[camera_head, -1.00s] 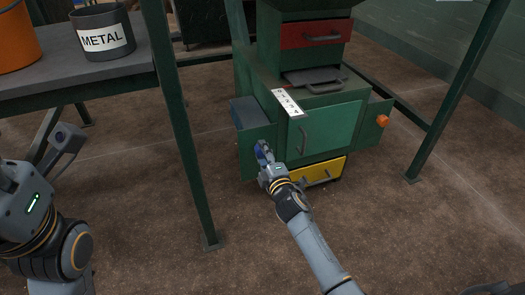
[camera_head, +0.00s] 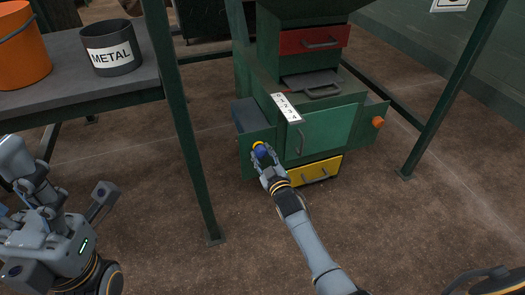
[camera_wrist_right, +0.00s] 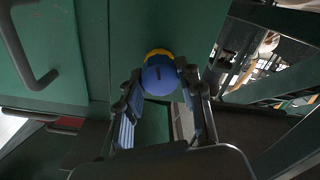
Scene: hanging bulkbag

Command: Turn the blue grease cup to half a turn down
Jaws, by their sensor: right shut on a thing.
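The blue grease cup (camera_head: 261,152) sits on the front left of the green machine (camera_head: 262,95), with a yellow part (camera_head: 258,145) by it. In the right wrist view the cup (camera_wrist_right: 160,76) is round and blue, with a dark mark on its face and a yellow ring (camera_wrist_right: 157,52) behind it. My right gripper (camera_head: 265,158) is shut on the cup, one finger on each side in the wrist view (camera_wrist_right: 163,90). My left gripper (camera_head: 22,205) is at the lower left, empty, its fingers apart and partly overlapped. The cup's turn angle cannot be read.
A white numbered label (camera_head: 286,108) is on the machine beside a green door (camera_head: 330,130). A yellow drawer (camera_head: 318,171) is below and an orange knob (camera_head: 378,122) is at right. Green frame posts (camera_head: 180,120) stand on both sides. A table (camera_head: 75,90) at left holds a metal bin and an orange bucket.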

